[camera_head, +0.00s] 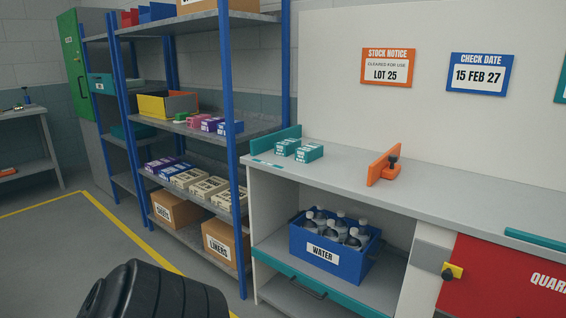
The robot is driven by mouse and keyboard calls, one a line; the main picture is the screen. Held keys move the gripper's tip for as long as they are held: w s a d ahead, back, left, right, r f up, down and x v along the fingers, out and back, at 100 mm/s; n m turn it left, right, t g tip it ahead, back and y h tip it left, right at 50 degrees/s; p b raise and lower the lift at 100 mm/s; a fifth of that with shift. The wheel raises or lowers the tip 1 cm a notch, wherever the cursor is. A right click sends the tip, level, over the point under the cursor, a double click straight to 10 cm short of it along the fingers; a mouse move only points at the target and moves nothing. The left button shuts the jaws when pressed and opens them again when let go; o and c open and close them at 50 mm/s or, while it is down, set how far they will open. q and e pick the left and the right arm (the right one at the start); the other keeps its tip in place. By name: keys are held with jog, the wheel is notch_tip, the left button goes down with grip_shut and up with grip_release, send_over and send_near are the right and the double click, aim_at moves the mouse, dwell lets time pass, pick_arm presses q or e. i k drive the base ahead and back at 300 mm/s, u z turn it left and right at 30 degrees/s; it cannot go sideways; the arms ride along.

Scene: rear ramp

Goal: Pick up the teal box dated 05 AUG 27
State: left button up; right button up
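Two small teal boxes with white labels, a left one (287,147) and a right one (309,152), sit side by side at the left end of the grey counter (350,166). The print on their labels is too small to read, so I cannot tell which one is dated 05 AUG 27. A teal upright panel (276,139) stands just behind them. Neither of my grippers is in view.
An orange stop (383,168) stands on the counter right of the boxes. Blue-posted shelves (228,100) at left hold purple and cream boxes. A blue WATER crate (335,250) sits under the counter. A black ribbed shape (150,293), unidentified, fills the bottom left.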

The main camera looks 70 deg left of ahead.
aim_at(307, 154)
jog(key=z, duration=0.1)
jog(key=k, duration=0.7)
jog(key=u, duration=1.5)
jog(key=i, duration=1.15)
jog(key=u, duration=0.75)
